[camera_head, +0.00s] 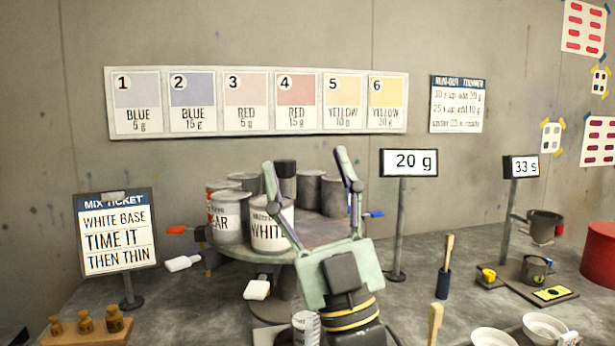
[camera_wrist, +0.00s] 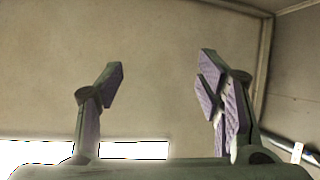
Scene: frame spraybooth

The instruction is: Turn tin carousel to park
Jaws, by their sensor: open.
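The tin carousel is a round grey turntable (camera_head: 322,232) on a pedestal, left of centre in the head view. It bears several tins, among them a white tin (camera_head: 268,232) and a tin whose label ends in "AR" (camera_head: 228,222). Coloured handles stick out around its rim: white (camera_head: 257,289), another white (camera_head: 183,263), red (camera_head: 177,229) and blue (camera_head: 374,213). My gripper (camera_head: 307,158) is open and raised in front of the carousel, hiding part of it. In the wrist view my gripper (camera_wrist: 163,75) is open with nothing between its fingers, facing a plain wall.
A mix ticket sign (camera_head: 118,235) stands left, with brass weights (camera_head: 86,325) before it. A "20 g" display (camera_head: 408,162) stands right of the carousel. Farther right are a "33 s" display (camera_head: 521,167), a hanging cup (camera_head: 545,226), brushes (camera_head: 446,270) and white bowls (camera_head: 545,328).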

